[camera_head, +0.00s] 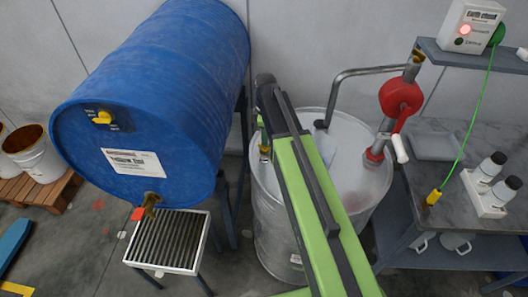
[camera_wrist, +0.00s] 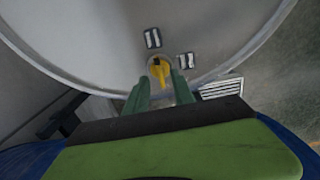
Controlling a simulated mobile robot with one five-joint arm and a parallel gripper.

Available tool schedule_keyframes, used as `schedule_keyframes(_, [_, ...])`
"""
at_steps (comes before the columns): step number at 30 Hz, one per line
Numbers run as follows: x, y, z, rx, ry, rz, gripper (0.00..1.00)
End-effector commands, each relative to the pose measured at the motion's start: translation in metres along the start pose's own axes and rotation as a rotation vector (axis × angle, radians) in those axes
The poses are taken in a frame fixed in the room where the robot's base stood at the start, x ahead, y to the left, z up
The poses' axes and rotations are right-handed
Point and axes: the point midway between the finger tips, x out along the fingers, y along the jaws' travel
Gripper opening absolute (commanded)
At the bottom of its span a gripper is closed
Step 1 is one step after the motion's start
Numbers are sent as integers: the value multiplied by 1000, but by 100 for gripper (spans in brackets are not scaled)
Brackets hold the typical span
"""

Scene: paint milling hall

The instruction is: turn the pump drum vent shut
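The pump drum (camera_head: 285,218) is pale and stands in the middle of the head view; its top (camera_wrist: 85,35) fills the upper wrist view. The vent is a small yellow handle (camera_wrist: 160,70) on a round pale base near the drum's rim. Two small black-and-white labels sit beside it, one above and one to the right in the wrist view. My gripper (camera_wrist: 159,82) has its two green fingers apart, one on each side of the handle's lower end. I cannot tell whether they touch it. In the head view my arm hides most of this spot.
A red hand pump (camera_head: 400,97) with a bent grey pipe (camera_head: 345,85) rises from the drum top. A blue drum (camera_head: 160,75) lies at the left above a grated tray (camera_head: 168,240). A grey bench (camera_head: 455,150) with bottles stands at the right.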

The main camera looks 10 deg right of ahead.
Motion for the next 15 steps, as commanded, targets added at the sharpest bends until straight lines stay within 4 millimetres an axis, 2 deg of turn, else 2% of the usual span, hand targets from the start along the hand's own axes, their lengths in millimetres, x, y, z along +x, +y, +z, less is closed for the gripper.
schedule_keyframes(1, [20,0,0,0,0,0,30])
schedule_keyframes(4, [30,0,0,0,0,0,30])
schedule_keyframes(14, [30,0,-1,-1,0,0,30])
schedule_keyframes(15, [30,0,-1,-1,0,0,25])
